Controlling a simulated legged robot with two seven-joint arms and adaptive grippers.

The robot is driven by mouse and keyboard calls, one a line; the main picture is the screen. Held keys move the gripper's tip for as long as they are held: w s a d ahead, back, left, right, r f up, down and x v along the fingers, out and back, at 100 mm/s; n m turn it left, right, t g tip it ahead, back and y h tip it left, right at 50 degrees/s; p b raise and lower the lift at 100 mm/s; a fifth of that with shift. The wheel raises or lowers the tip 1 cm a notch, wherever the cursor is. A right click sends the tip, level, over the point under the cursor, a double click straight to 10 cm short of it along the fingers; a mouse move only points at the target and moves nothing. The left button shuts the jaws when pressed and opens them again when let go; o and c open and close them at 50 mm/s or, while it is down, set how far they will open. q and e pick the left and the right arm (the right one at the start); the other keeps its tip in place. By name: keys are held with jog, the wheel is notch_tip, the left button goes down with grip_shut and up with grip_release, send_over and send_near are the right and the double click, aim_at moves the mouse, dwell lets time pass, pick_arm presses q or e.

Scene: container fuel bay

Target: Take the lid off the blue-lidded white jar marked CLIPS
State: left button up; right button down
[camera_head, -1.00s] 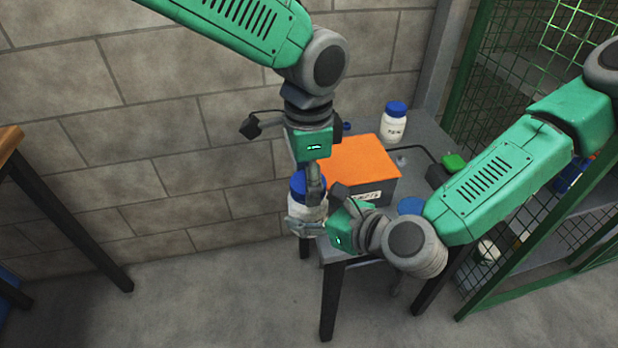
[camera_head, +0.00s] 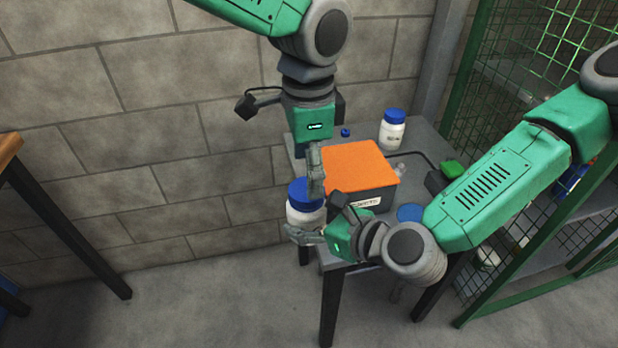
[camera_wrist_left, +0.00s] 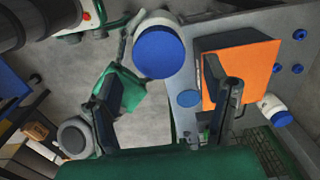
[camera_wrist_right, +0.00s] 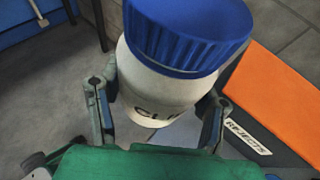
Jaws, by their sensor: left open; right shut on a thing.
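The white jar with the blue lid (camera_head: 303,192) is held off the left edge of the grey table, upright or nearly so. Its label, partly hidden, reads "CLI" in the right wrist view (camera_wrist_right: 160,112). The lid (camera_wrist_right: 188,32) sits on the jar. My right gripper (camera_head: 322,219) is shut around the white body, one finger on each side. My left gripper (camera_head: 315,172) is open, pointing down above the jar. In the left wrist view the lid (camera_wrist_left: 158,52) lies ahead of and between its fingers, apart from them.
A black box with an orange top (camera_head: 358,166), marked REJECTS, stands on the table beside the jar. Another blue-lidded white jar (camera_head: 392,132) stands behind it. A flat blue disc (camera_head: 410,212) and a green-topped item (camera_head: 453,168) lie right. A green mesh cage (camera_head: 520,90) borders the right.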

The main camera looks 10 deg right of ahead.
aim_at(307, 212)
pick_arm(q)
notch_tip(307, 212, up, 2)
jog(key=m, duration=0.3)
jog(key=shift+r, duration=0.25)
jog(key=shift+r+m, duration=0.3)
jog(key=shift+m, duration=0.1)
jog(key=shift+a+m, duration=0.1)
jog(key=shift+m, duration=0.2)
notch_tip(307, 212, down, 8)
jog(key=shift+r, duration=0.2)
jog(key=c, duration=1.2)
jog(key=n, duration=0.3)
jog(key=shift+c, duration=0.2)
jog(key=n, duration=0.3)
jog(key=shift+n, duration=0.4)
